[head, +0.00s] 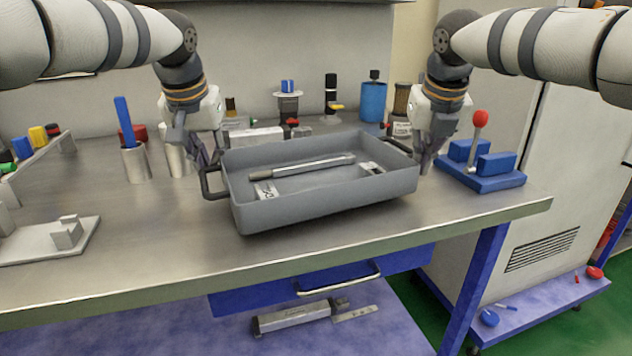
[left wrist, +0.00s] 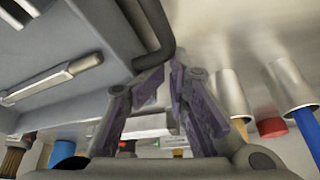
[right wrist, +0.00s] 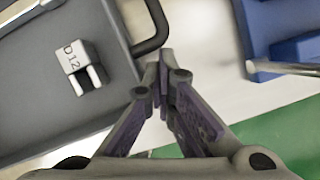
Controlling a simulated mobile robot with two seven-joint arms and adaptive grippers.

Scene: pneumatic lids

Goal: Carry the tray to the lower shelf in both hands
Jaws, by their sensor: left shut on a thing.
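The grey tray (head: 330,198) is at the middle of the workbench's front, slightly angled; I cannot tell whether it touches the top. It holds a metal rod (head: 300,167) and two small labelled blocks. My left gripper (head: 212,162) is shut on the dark left handle (head: 208,186). That handle also shows in the left wrist view (left wrist: 152,32). My right gripper (head: 424,165) is at the right end; its fingertips are close together beside the right handle (right wrist: 156,22). Whether the handle lies between them is unclear. The blue lower shelf (head: 215,338) is under the bench.
A drawer (head: 335,281) with a metal handle hangs under the bench. A metal block (head: 292,317) and a flat plate lie on the lower shelf. A blue fixture with a red-knobbed lever (head: 485,172) stands to the right. Cups and canisters line the back.

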